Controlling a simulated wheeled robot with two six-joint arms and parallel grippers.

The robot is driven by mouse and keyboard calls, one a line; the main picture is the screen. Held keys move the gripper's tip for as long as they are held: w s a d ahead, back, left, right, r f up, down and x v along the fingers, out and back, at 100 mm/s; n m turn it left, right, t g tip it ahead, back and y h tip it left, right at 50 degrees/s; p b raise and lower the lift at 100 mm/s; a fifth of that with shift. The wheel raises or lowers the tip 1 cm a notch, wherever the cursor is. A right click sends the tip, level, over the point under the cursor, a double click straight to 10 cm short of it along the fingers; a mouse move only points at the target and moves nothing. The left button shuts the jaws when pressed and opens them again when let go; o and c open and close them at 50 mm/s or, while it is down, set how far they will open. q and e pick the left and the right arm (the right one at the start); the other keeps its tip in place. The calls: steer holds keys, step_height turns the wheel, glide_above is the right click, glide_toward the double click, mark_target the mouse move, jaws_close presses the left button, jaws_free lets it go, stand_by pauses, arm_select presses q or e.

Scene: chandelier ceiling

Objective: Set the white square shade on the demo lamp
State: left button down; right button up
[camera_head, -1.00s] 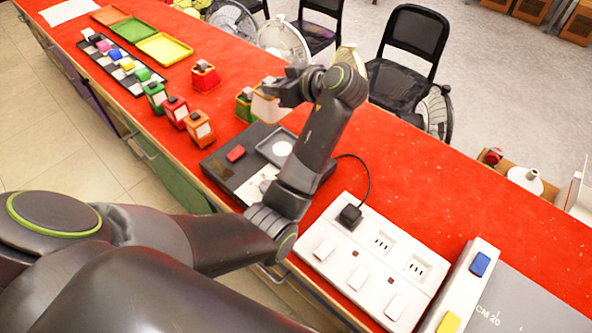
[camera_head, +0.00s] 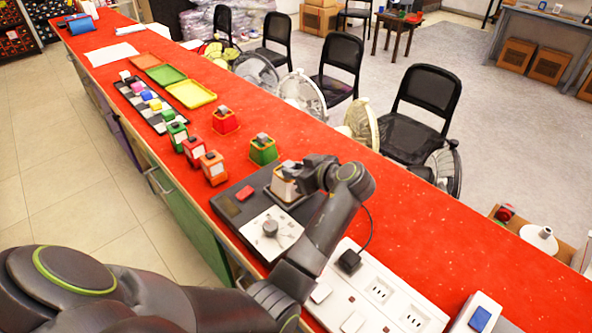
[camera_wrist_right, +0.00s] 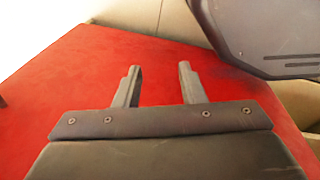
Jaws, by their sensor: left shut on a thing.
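The demo lamp (camera_head: 232,210) is a dark box on the red counter, with a red button and a pale plate with a knob (camera_head: 270,228). My left gripper (camera_head: 293,172) is shut on the white square shade (camera_head: 283,187). The shade is upright over the lamp's round light spot, which it hides. I cannot tell whether it rests on the lamp or hangs just above it. The gripper hides part of the shade. My right gripper (camera_wrist_right: 159,85) is open and empty in the right wrist view, above a red surface.
A red shade (camera_head: 225,121) and a green shade (camera_head: 263,151) stand behind the lamp. Several small lanterns (camera_head: 194,150) stand to its left. A white power strip (camera_head: 385,290) lies to its right. Trays (camera_head: 190,94) are farther back. Chairs (camera_head: 425,110) and fans stand beyond the counter.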

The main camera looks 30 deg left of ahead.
arm_select(q)
steer(key=shift+f, duration=0.45)
arm_select(e)
steer(key=shift+d+r, duration=0.1)
steer(key=shift+d, duration=0.1)
arm_select(q)
steer(key=shift+f, duration=0.15)
steer(key=c, duration=1.2)
jaws_free()
arm_select(e)
steer(key=shift+d, duration=0.15)
arm_select(q)
steer(key=shift+r, duration=0.25)
arm_select(e)
steer(key=shift+r, duration=0.1)
